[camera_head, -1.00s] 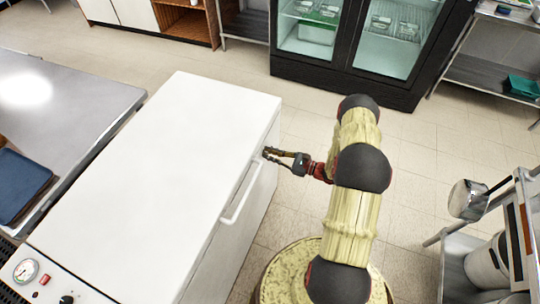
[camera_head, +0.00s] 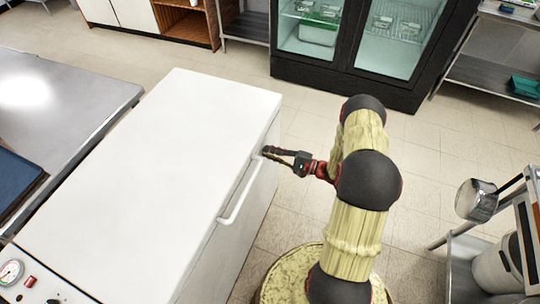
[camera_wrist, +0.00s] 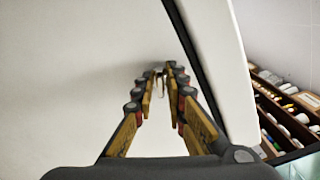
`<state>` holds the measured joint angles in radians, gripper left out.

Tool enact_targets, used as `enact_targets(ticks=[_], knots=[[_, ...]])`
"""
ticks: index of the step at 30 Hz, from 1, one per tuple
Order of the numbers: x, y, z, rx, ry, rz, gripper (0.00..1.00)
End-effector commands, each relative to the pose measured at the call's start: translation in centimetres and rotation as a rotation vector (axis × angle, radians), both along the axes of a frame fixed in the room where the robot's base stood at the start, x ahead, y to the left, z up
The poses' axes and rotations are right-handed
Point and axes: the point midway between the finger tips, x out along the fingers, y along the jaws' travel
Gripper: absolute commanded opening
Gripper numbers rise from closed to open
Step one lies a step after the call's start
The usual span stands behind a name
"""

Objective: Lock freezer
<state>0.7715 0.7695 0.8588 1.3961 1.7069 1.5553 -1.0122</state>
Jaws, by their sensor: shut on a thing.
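The freezer (camera_head: 140,170) is a white chest type, and its lid lies shut. A white bar handle (camera_head: 240,195) runs along its right side. My gripper (camera_head: 267,152) is at that side, just past the handle's far end. In the wrist view its two fingers (camera_wrist: 159,75) are drawn close together at the tips, beside a white panel. They are shut on a small, pale, narrow thing (camera_wrist: 158,73), possibly the freezer's key or latch. It is too small to tell, and the fingers partly hide it. A dark gap and a white edge (camera_wrist: 215,60) run right of the fingers.
A steel table (camera_head: 75,95) stands left of the freezer. A black glass-door fridge (camera_head: 345,75) stands at the back. A cart (camera_head: 460,265) with a metal pot (camera_head: 476,200) is at the right. The tiled floor between is clear.

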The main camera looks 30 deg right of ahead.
Motion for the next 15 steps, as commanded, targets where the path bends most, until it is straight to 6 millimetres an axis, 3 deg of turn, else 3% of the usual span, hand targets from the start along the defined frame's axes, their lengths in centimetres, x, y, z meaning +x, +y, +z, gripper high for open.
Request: enact_targets(ticks=[15], knots=[[-0.09,0.08,-0.36,-0.292,-0.227,0.000,0.00]])
